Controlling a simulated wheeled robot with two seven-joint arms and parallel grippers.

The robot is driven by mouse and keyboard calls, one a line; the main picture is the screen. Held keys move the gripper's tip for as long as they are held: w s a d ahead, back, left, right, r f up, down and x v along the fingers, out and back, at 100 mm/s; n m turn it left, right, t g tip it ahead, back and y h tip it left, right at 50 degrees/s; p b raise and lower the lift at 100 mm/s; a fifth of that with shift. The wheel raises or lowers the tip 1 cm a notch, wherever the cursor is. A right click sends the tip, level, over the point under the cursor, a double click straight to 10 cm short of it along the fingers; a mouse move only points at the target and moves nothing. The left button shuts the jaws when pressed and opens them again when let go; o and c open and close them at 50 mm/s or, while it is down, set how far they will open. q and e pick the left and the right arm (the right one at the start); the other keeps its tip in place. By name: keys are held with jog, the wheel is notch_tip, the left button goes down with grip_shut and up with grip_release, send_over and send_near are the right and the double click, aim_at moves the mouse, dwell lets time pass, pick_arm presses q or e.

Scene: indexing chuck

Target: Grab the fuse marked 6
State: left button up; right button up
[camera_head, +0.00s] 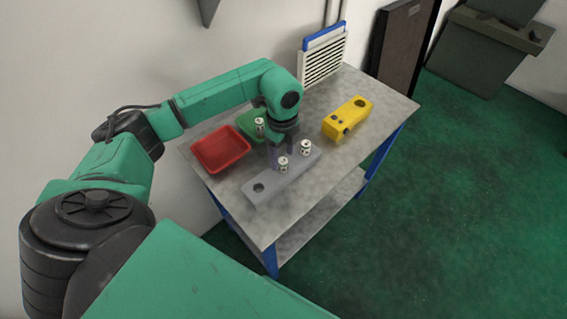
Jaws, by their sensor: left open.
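Two white, dark-marked fuses stand upright in a grey block (262,199) on the table: a nearer fuse (283,165) and a farther-right fuse (305,148). A third fuse (259,128) shows by the green tray, left of my wrist; I cannot tell whether it stands in the tray. The marks are too small to read, so I cannot tell which is 6. My left gripper (275,157) is open, pointing down over the block, just left of the nearer fuse. My wrist hides part of the block and tray. My right gripper is out of view.
A red tray (221,148) and a green tray (247,122) lie on the left of the grey metal table (325,180). A yellow device (346,117) with round openings sits at the right. The block's near end has an empty hole. The front right tabletop is clear.

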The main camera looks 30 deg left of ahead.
aim_at(283, 160)
pick_arm(q)
jog(key=shift+s+d+f, duration=0.1)
jog(key=shift+s+f, duration=0.05)
jog(key=shift+f, duration=1.4)
grip_shut()
jog(key=shift+r, duration=0.15)
